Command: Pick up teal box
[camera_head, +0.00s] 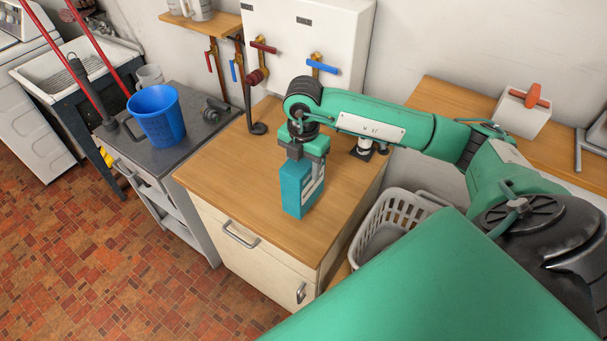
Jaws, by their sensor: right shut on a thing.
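The teal box (293,190) is upright at the front part of the wooden countertop (225,170), with a pale label on its right side. My right gripper (303,157) comes down from above and is shut on the upper part of the box. Its fingers hide some of the box's top and side. I cannot tell whether the bottom of the box touches the countertop. My left gripper is not in view.
A blue bucket (157,117) stands on the grey cart to the left. A white laundry basket (385,228) is right of the counter. A white wall unit (300,45) with red and blue valves is behind. The counter's left part is clear.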

